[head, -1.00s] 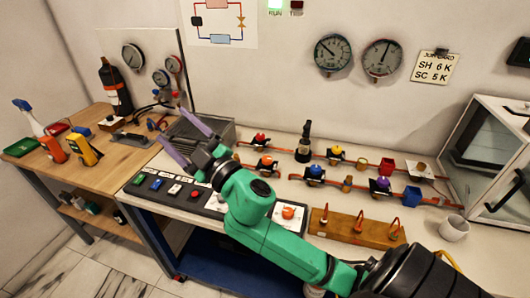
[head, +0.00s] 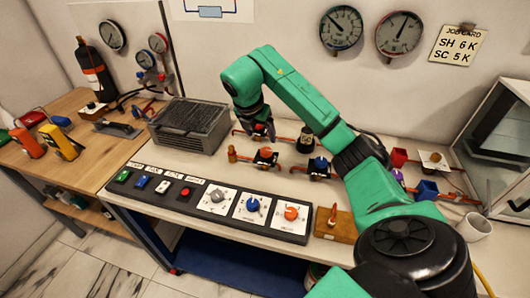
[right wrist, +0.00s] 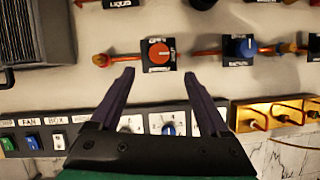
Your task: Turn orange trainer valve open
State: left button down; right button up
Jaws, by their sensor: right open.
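The orange trainer valve (head: 265,155) is an orange round knob on a small black body, set in an orange pipe run on the bench. It also shows in the right wrist view (right wrist: 158,52), just beyond the fingertips and roughly centred between them. My right gripper (right wrist: 158,74) is open and empty, with dark purple fingers apart. In the head view the gripper points down just behind the orange valve, not touching it as far as I can see. It hides the red valve behind. My left gripper is not in view.
A blue-knobbed valve (head: 319,166) stands to the right on the same run. The front control panel (head: 120,195) carries switches and dials, including another orange knob (head: 291,213). A grey ribbed box (head: 190,125) is at left; a wooden block (head: 335,228) is at right.

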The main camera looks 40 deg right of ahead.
aim_at(266, 150)
jog(key=p+x, duration=0.1)
jog(key=x, duration=0.7)
jog(key=shift+w+d+f+p, duration=0.1)
jog(key=shift+d+f+p, duration=0.1)
jog(key=shift+f+p, duration=0.15)
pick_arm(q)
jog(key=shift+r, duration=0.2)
pick_arm(e)
jog(key=shift+w+d+f, duration=0.1)
jog(key=shift+f, duration=0.5)
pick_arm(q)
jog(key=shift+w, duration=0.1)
pick_arm(e)
grip_shut()
